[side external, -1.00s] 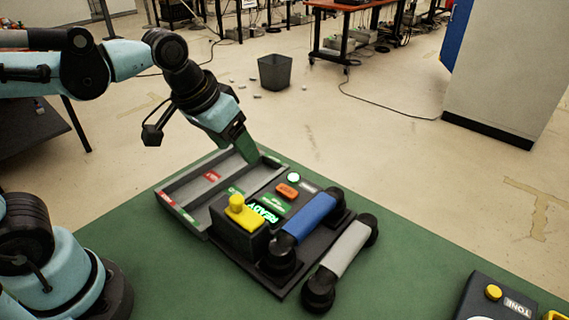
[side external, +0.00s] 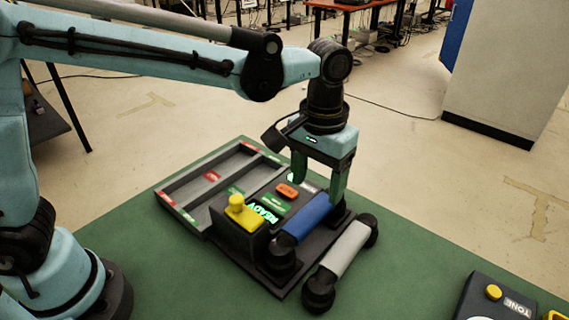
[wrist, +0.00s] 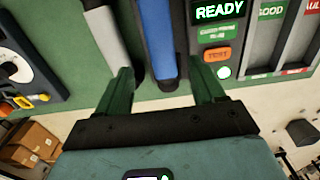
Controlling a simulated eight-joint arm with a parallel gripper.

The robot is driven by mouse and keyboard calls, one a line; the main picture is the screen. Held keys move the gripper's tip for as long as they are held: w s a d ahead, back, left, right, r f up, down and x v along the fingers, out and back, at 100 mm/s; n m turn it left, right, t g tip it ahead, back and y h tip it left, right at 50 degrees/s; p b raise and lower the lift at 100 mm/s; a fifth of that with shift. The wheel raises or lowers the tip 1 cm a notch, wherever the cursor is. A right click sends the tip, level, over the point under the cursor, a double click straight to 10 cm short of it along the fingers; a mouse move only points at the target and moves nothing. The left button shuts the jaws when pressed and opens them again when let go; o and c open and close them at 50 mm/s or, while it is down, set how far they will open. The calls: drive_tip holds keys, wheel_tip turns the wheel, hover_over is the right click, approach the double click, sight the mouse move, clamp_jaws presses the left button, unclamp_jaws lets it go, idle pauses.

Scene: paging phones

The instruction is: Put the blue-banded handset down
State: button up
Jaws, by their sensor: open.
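The blue-banded handset (side external: 304,222) lies across the dark phone base (side external: 250,263), with black ends and a blue middle. It also shows in the wrist view (wrist: 158,40), running between my fingers. My gripper (side external: 320,185) is open, pointing down just above the far part of the handset. In the wrist view my gripper (wrist: 167,85) has one green finger on each side of the blue band, with nothing held. The handset's far end is partly hidden behind a finger in the side view.
A grey-banded handset (side external: 343,250) lies on the green mat (side external: 400,270) close beside the base. A yellow knob (side external: 240,212), lit READY display (side external: 268,213) and orange button (side external: 287,190) are on the base. A grey divided tray (side external: 182,210) stands left; a TONE box (side external: 495,302) stands front right.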

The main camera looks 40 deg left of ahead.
sight(315, 207)
drive_tip(key=shift+w+a+f, duration=0.1)
drive_tip(key=shift+f, duration=2.2)
drive_tip(key=shift+w+a+f, duration=0.1)
drive_tip(key=shift+f, duration=2.15)
drive_tip(key=shift+f, duration=0.2)
clamp_jaws()
drive_tip(key=shift+r, duration=0.15)
